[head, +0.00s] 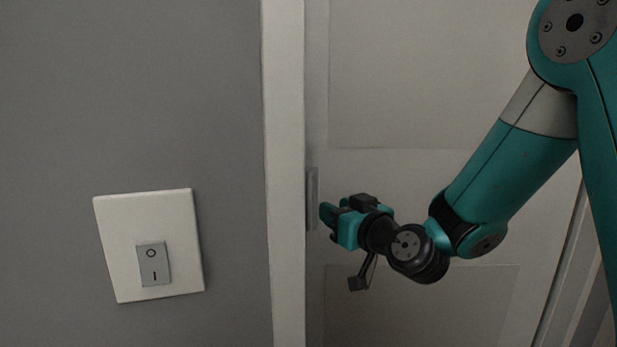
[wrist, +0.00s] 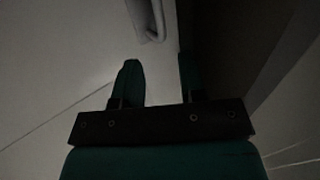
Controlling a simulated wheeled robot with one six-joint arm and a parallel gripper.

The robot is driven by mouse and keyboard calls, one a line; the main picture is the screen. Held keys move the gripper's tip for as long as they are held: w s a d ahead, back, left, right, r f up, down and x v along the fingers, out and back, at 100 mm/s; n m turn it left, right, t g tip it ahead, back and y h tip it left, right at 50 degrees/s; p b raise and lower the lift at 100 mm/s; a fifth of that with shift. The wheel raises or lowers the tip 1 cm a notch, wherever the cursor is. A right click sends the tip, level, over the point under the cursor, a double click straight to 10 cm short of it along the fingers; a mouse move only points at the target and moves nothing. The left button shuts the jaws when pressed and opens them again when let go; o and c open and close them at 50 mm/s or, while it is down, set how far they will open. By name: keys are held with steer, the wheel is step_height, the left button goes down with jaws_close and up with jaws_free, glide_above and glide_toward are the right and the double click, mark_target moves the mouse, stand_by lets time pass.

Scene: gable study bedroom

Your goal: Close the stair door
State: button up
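The stair door (head: 420,85) is pale and panelled, and it fills the middle and right of the head view beside a white frame post (head: 285,120). A narrow grey metal piece (head: 312,198), perhaps the handle, shows next to that post. In the dim wrist view a pale bar (wrist: 147,20), possibly the door handle, lies just beyond the fingertips. My gripper (head: 326,214) is near the door's left side; in the wrist view (wrist: 158,72) its fingers are apart with nothing seen between them. I cannot tell whether the door stands ajar or if I touch it.
A white switch plate (head: 178,240) with a grey rocker is on the grey wall (head: 130,90) at the left. A pale upright edge (head: 562,265) shows at the lower right, past the door.

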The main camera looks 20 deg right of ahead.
mark_target(310, 196)
steer(key=p+x, duration=0.5)
steer(key=x, duration=0.4)
steer(key=shift+w+a+r+p, duration=0.1)
steer(key=shift+w+p, duration=0.15)
steer(key=shift+p, duration=0.15)
steer(key=shift+w+a, duration=0.1)
steer(key=shift+w, duration=0.35)
jaws_close()
